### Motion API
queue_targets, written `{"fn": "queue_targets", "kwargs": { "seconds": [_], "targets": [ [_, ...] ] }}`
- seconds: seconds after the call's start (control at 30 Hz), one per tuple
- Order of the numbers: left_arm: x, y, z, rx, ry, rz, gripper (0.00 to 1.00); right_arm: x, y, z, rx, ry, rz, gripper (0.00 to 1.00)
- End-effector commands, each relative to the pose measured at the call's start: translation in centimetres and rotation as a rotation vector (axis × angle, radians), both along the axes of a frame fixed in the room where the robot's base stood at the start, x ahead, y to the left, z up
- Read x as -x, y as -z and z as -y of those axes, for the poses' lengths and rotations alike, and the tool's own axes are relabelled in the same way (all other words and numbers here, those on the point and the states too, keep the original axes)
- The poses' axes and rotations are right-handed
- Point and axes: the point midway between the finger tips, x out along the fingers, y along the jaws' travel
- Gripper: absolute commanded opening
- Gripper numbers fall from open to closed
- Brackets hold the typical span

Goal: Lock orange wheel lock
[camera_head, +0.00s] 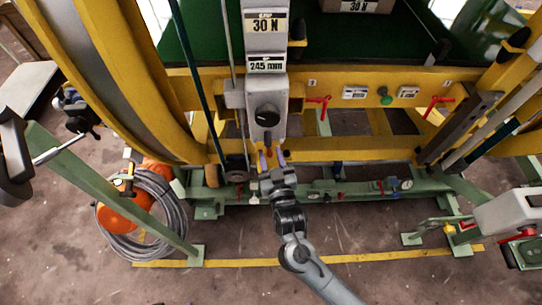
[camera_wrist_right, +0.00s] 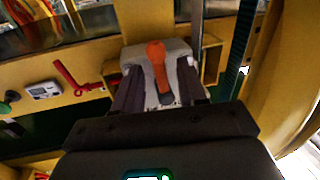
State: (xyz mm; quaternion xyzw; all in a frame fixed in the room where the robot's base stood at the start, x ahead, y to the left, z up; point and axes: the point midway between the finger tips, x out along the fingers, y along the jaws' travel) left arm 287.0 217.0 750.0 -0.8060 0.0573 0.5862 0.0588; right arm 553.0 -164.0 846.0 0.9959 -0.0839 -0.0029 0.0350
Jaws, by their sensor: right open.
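An orange lever (camera_wrist_right: 158,70) sits on a light grey block (camera_wrist_right: 180,56) in the right wrist view. It stands roughly upright in the picture, with its rounded end at the top. My right gripper (camera_wrist_right: 160,92) is open, with one dark finger on each side of the lever. I cannot tell whether the fingers touch it. In the head view my right gripper (camera_head: 271,160) reaches up to the lower end of the grey column (camera_head: 265,90), where a small orange-red part (camera_head: 268,142) shows between the fingers. My left gripper is not seen.
Red handles (camera_head: 318,101) and (camera_head: 437,104) and a green knob (camera_head: 386,99) are on the yellow beam (camera_head: 345,78). A black dial (camera_head: 267,115) is on the column just above the gripper. A coiled grey hose (camera_head: 160,215) lies at the left. The front floor (camera_head: 230,285) is mostly clear.

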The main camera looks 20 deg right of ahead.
Motion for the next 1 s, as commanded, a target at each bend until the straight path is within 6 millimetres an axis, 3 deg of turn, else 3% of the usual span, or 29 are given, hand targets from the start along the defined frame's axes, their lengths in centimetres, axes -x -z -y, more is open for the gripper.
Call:
{"fn": "queue_targets", "kwargs": {
  "seconds": [0.03,0.3,0.87,0.9,1.0],
  "targets": [
    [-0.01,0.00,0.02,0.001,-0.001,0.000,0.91,0.01,0.00,-0.01,0.000,0.000,0.000,0.41],
    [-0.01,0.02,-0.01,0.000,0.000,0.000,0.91,0.03,0.01,-0.01,0.000,0.000,0.000,0.00],
    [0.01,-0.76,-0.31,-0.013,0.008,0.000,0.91,-0.08,0.06,-0.38,-0.084,-0.001,0.031,0.00],
    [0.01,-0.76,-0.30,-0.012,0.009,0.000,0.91,-0.08,0.05,-0.38,-0.083,-0.001,0.031,0.17],
    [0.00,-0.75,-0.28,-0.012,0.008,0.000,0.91,-0.08,0.05,-0.38,-0.083,-0.001,0.031,0.33]
  ]
}}
